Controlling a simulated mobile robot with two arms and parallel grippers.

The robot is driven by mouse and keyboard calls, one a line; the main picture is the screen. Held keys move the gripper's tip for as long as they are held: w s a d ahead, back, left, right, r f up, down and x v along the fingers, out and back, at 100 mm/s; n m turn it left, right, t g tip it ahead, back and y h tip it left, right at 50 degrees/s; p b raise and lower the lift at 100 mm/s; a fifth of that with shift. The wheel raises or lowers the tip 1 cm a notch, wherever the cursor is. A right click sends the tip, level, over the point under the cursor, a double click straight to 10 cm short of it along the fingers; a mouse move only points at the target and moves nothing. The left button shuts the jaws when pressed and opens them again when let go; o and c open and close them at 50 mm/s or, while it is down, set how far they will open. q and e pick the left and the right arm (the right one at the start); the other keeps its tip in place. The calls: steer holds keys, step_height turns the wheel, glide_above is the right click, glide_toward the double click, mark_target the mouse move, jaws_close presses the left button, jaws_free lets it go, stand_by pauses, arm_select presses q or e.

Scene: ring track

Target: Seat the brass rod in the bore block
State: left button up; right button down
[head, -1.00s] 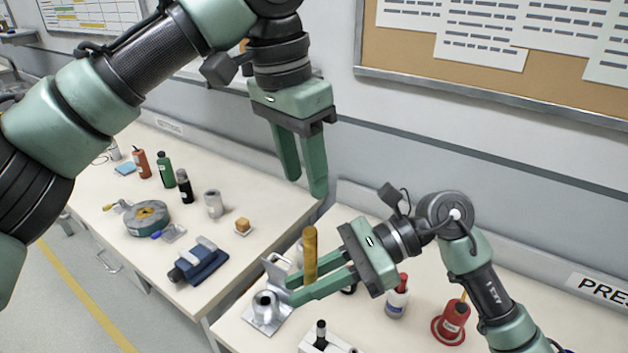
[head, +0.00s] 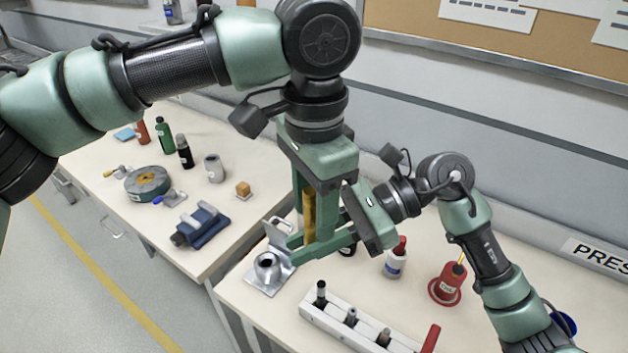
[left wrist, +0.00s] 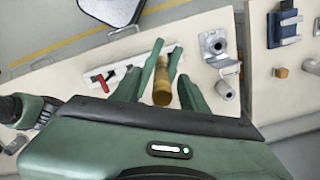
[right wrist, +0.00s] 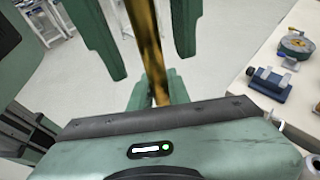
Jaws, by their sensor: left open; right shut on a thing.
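The brass rod (head: 309,215) stands upright in my right gripper (head: 296,246), which is shut on its lower part. My left gripper (head: 311,222) points down from above, open, with its fingers on either side of the rod's upper part. The left wrist view shows the rod (left wrist: 162,85) between the left fingers, and the right wrist view shows the rod (right wrist: 146,35) with a left finger on each side. The grey metal bore block (head: 268,270), with a round dark opening, sits at the bench's left corner, left of the rod and apart from it. The rod's lower end is hidden.
A white rack (head: 355,325) with several dark-topped pieces stands in front. The left bench holds a blue vise (head: 201,227), a round reel (head: 148,184) and several bottles.

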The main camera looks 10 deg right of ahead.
arm_select(q)
steer(key=shift+f, duration=0.7)
jaws_close()
arm_select(e)
steer(key=c, duration=1.3)
jaws_free()
steer(key=shift+o, duration=0.2)
steer(key=shift+d, duration=0.1)
